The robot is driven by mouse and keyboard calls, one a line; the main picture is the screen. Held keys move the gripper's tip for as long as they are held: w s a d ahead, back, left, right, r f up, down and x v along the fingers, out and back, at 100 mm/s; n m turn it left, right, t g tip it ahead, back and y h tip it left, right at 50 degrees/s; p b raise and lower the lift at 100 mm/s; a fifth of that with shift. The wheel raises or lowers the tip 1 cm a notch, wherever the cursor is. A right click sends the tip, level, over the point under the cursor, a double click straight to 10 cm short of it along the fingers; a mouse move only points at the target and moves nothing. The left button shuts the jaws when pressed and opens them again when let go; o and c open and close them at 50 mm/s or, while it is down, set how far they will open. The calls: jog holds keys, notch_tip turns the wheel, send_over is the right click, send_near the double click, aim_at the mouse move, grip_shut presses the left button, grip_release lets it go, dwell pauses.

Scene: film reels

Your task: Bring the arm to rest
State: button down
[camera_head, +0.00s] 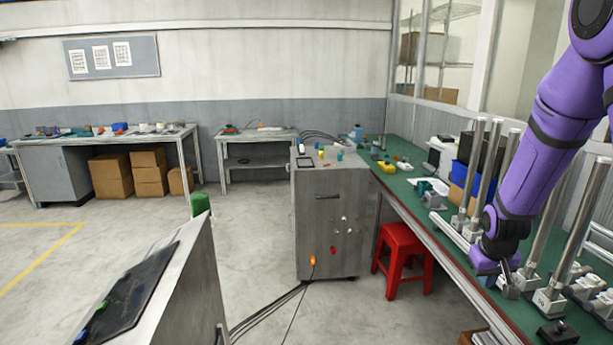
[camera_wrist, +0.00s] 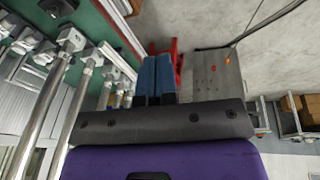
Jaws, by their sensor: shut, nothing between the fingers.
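My purple arm comes down from the upper right in the head view. My gripper (camera_head: 507,286) hangs at the front edge of the green-topped bench (camera_head: 403,188), beside a row of upright metal posts. In the wrist view my gripper (camera_wrist: 157,60) shows two blue fingers side by side, closed together with nothing held. Exact clearance between the gripper and the posts or bench edge is hard to tell.
Metal posts (camera_head: 545,240) on grey bases line the bench. A red stool (camera_head: 402,250) stands under its edge. A grey cabinet (camera_head: 330,220) stands left of it, with cables on the floor. A slanted console (camera_head: 160,290) is at lower left. Open floor lies between.

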jog(key=s+a+r+t+y, duration=0.1)
jog(key=s+a+r, duration=0.35)
jog(key=r, duration=0.45)
jog(key=s+a+r+t, duration=0.1)
jog(key=s+a+r, duration=0.35)
jog(key=r, duration=0.55)
jog(key=s+a+r, duration=0.2)
jog(key=s+r, duration=0.2)
jog(key=s, duration=0.4)
jog(key=s+a+r, duration=0.3)
jog(key=s+r, duration=0.1)
jog(key=s, duration=0.4)
jog(key=shift+s+n+t+y, duration=0.3)
jog(key=shift+s+t+y, duration=0.05)
jog(key=shift+t+y, duration=0.05)
